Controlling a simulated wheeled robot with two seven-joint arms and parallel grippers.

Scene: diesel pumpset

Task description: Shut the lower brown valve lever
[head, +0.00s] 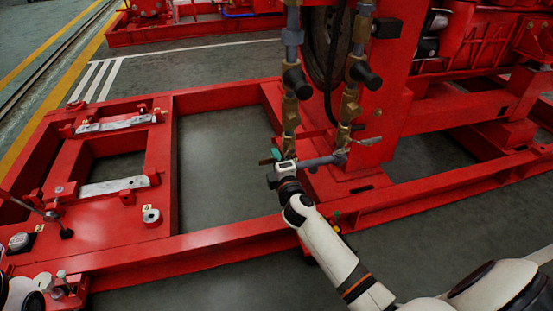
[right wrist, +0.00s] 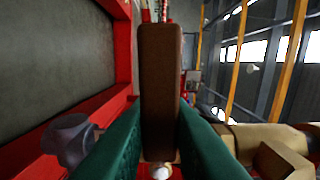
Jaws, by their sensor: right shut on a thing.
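The brown lever (right wrist: 160,85) stands upright down the middle of the right wrist view as a long, flat, rounded bar. The green finger pads of my right gripper (right wrist: 158,148) are on its two sides, shut on it. In the head view my right gripper (head: 279,163) is at the lower end of the left brass pipe column (head: 290,113), low over the red frame. There the gripper hides most of the lever, and its exact angle cannot be told. My left gripper is not in view.
A second brass pipe column (head: 350,103) with a black knob stands to the right. A grey bar (head: 320,161) runs from beside my gripper towards it. The red base frame (head: 215,245) surrounds the area, with open floor (head: 218,150) inside it.

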